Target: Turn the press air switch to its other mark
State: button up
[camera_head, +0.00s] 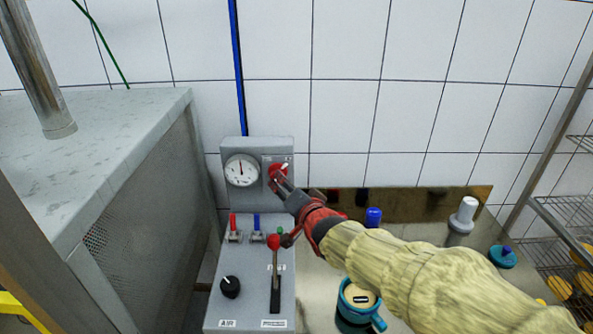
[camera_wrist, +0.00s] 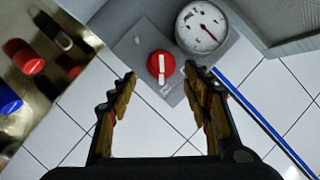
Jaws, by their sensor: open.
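A red round switch (camera_head: 277,171) with a white bar handle sits on the upper grey box (camera_head: 258,146), right of a white gauge. In the wrist view the red switch (camera_wrist: 160,67) shows its white bar running roughly up and down. Small labels beside it are too small to read. My gripper (camera_head: 284,180) is open at the switch and partly covers it in the head view. In the wrist view the fingertips of my gripper (camera_wrist: 162,78) stand either side of the switch, with gaps on both sides. Contact cannot be told.
The lower grey panel (camera_head: 213,306) carries a black knob (camera_head: 230,287) over an AIR label, a red-knobbed lever (camera_head: 274,243) and small red and blue toggles. A metal cabinet (camera_head: 150,195) stands left. A teal mug (camera_head: 357,300) and bottles stand right, below my arm.

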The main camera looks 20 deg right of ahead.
jog(key=b+x, duration=0.2)
jog(key=x, duration=0.6)
jog(key=shift+d+r, duration=0.1)
jog(key=shift+r, duration=0.05)
jog(key=shift+c, duration=1.2)
jog(key=c, duration=0.9)
